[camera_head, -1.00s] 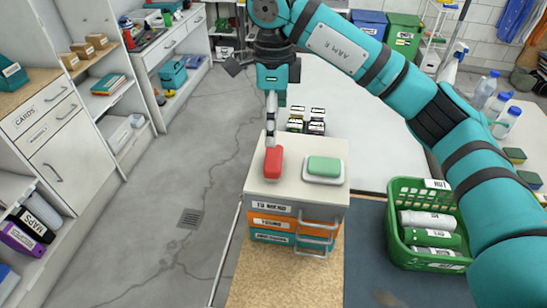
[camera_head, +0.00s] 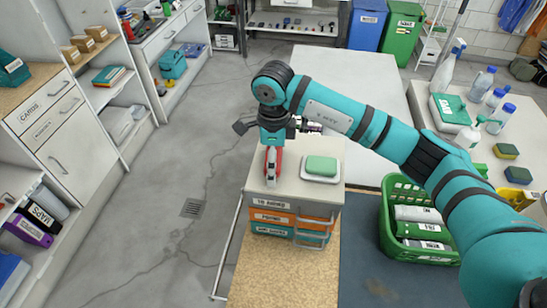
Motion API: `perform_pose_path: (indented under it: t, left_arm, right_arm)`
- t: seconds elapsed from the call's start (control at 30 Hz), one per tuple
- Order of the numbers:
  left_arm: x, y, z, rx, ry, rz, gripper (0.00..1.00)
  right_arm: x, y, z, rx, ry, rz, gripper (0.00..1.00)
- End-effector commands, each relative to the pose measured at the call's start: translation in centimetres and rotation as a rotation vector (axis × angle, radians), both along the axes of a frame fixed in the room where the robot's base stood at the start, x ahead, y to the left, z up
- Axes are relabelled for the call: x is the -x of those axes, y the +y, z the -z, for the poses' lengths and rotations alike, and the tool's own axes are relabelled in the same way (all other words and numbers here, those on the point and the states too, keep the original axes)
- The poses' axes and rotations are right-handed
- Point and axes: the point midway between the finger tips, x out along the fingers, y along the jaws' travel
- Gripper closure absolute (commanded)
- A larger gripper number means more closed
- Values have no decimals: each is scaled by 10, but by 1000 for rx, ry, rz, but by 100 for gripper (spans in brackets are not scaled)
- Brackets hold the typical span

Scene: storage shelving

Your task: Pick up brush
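The red object, which I take as the brush (camera_head: 280,162), is on top of a small drawer unit (camera_head: 254,184), beside a green sponge or soap on a white dish (camera_head: 321,167). My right gripper (camera_head: 271,178) points down at the red object, with a grey finger in front of it and red showing on both sides. The gripper and wrist hide much of the red object. The fingers are seen edge on, so I cannot tell whether they are shut on it. My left gripper is not in view.
A green basket (camera_head: 388,238) with rolled items stands right of the drawer unit. Spray and water bottles (camera_head: 482,84) and sponges (camera_head: 506,151) are on the table at the right. Shelving with labelled drawers (camera_head: 43,103) lines the left; the floor between is clear.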

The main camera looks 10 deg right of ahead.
Motion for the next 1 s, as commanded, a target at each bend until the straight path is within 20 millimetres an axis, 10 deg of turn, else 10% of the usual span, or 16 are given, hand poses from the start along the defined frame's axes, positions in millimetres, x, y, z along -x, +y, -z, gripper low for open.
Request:
perform_pose_path:
  t: [0.47, 1.0]
  left_arm:
    - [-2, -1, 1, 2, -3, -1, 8]
    - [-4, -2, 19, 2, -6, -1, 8]
  right_arm:
    - [0, 0, 0, -1, 0, -1, 44]
    - [-1, 1, -22, -1, -6, -1, 44]
